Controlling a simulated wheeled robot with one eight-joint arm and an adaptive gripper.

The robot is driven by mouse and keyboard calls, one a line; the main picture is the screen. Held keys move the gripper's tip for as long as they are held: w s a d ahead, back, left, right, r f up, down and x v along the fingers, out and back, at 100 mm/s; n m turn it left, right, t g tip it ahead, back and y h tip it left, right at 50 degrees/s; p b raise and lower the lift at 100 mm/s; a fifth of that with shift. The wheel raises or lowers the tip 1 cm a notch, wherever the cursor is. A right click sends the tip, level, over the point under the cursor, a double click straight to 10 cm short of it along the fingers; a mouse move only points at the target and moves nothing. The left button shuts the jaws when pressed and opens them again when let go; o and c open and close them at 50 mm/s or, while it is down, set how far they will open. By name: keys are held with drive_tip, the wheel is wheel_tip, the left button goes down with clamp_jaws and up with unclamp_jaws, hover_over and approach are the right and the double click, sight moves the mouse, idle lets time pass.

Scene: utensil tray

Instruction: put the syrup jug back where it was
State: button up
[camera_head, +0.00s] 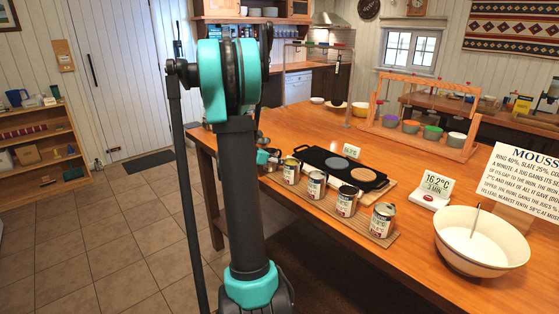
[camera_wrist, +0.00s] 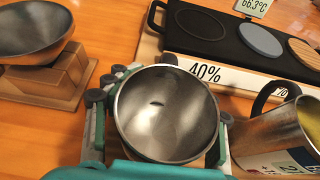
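A steel jug (camera_wrist: 165,115) fills the middle of the wrist view, seen from above with its mouth upward. Its inside looks bare apart from a small dark mark, and no label shows. My gripper (camera_wrist: 160,106) has a finger on each side of it, closed against its wall. I cannot tell whether its base touches the table. A labelled steel jug with yellowish contents (camera_wrist: 285,135) stands just to the right; it heads the row in the head view (camera_head: 291,171). My arm hides part of the table edge there. I cannot tell which jug is the syrup one.
A black hotplate (camera_wrist: 225,32) with round discs lies behind the jugs, with a "40%" card (camera_wrist: 206,74) before it. A metal pan on a wooden stand (camera_wrist: 60,78) is at left. A cream bowl (camera_head: 480,243) stands at the right.

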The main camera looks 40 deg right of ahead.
drive_tip(key=shift+o, duration=1)
drive_tip(key=shift+r, duration=0.1)
drive_tip(key=v, duration=1.2)
drive_tip(key=s+a+f+m+t+y, duration=0.1)
drive_tip(key=s+a+f+m+y, duration=0.3)
drive_tip(key=a, duration=0.6)
drive_tip(key=s+a+f+m+t+y, duration=0.1)
drive_tip(key=s+a+f+m+y, duration=0.3)
drive_tip(key=s+a+f+m, duration=0.3)
drive_tip(key=s+a+f+m+t+y, duration=0.1)
drive_tip(key=s+a+f+m+y, duration=0.3)
drive_tip(key=a, duration=1)
drive_tip(key=s+f+m, duration=0.2)
drive_tip(key=s+m, duration=0.1)
drive_tip(key=s, duration=0.1)
drive_tip(key=shift+s+m+y, duration=0.25)
drive_tip(key=shift+m+y, duration=0.15)
